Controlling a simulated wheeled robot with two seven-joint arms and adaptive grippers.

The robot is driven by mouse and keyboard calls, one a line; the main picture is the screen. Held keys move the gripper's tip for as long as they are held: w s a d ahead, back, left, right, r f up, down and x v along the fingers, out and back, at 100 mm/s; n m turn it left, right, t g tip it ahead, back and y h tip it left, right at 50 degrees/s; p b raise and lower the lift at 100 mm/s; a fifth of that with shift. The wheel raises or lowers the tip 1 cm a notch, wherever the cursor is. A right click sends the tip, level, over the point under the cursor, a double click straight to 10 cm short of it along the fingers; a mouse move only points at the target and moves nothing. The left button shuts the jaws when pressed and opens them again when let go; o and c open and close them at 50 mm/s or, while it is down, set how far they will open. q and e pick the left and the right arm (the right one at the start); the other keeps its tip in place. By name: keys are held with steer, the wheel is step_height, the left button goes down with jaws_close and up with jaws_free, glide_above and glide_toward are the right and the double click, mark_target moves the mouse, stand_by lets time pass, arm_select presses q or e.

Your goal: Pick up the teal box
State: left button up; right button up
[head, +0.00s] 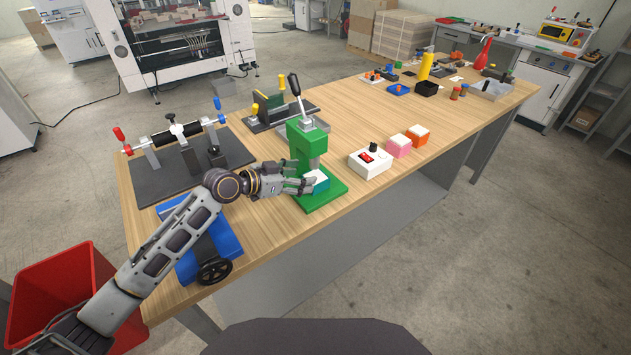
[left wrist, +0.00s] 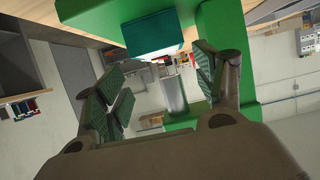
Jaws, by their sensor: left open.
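The teal box (head: 320,186) has a white top and sits on the base of the green press (head: 304,145), under its head, near the table's front edge. It also shows in the left wrist view (left wrist: 156,52), ahead of the fingers, with a pale face beside the teal one. My left gripper (head: 307,180) comes in from the left at the box's left side. Its fingers (left wrist: 163,85) are apart with nothing between their pads. Whether a fingertip touches the box I cannot tell. My right gripper is out of view.
On the wooden table (head: 270,235), a white box with a red panel (head: 370,163), a pink box (head: 399,150) and an orange box (head: 418,138) stand right of the press. A roller fixture (head: 178,135) is behind my left arm. A blue device (head: 208,250) lies under it.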

mark_target(316, 173)
arm_select(q)
steer(key=shift+w+d+f, duration=0.2)
steer(key=shift+w+d, duration=0.05)
steer(key=shift+d, duration=0.15)
steer(key=shift+w+d, duration=0.1)
steer(key=shift+d, duration=0.05)
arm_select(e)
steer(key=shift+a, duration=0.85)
arm_select(q)
steer(key=shift+x, duration=2.5)
steer(key=shift+w, duration=0.15)
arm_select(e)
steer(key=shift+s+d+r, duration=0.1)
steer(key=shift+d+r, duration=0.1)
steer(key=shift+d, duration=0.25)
